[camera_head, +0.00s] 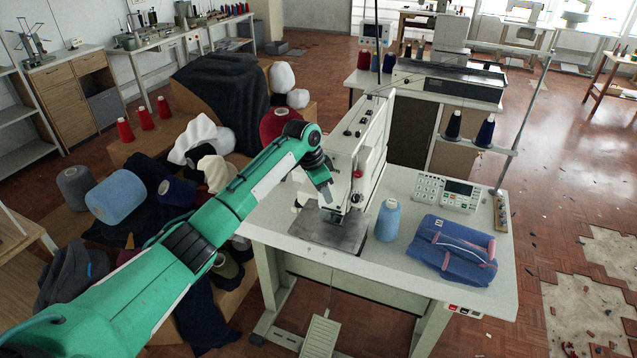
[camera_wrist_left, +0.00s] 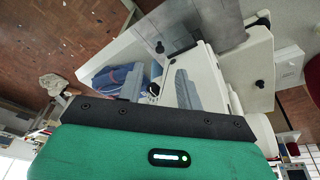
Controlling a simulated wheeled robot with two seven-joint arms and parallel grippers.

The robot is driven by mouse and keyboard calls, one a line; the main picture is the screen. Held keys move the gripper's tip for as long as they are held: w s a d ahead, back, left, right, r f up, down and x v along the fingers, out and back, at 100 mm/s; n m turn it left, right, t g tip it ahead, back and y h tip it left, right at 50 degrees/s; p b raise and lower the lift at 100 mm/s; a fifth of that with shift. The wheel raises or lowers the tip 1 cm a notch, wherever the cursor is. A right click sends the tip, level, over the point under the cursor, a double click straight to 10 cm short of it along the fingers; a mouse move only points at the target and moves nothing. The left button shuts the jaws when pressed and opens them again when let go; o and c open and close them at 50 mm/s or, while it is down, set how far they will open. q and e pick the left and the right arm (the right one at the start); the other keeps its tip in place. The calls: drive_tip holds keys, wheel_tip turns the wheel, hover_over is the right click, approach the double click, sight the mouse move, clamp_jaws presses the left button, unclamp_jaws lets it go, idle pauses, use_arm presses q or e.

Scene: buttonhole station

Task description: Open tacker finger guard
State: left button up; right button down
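The white tacker machine (camera_head: 362,150) stands on the pale work table, with its needle area low at the front left of its head. A steel work plate (camera_head: 325,232) lies below the head; it also shows in the left wrist view (camera_wrist_left: 205,22). My left gripper (camera_head: 329,198) is at the front of the head, just above the plate. In the left wrist view its two grey fingers (camera_wrist_left: 158,86) stand apart, with a small black knob and white machine parts seen between them. I cannot clearly make out the finger guard or whether it is touched. My right gripper is not in view.
A blue thread cone (camera_head: 388,220) stands close right of the machine head. A folded blue garment (camera_head: 452,248) and a control panel (camera_head: 447,192) lie farther right. A thread stand (camera_head: 480,140) rises behind. Yarn cones and cloth heap up at the left.

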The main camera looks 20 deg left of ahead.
use_arm(q)
drive_tip(key=b+v, duration=0.1)
drive_tip(key=v, duration=0.4)
drive_tip(key=shift+r, duration=0.4)
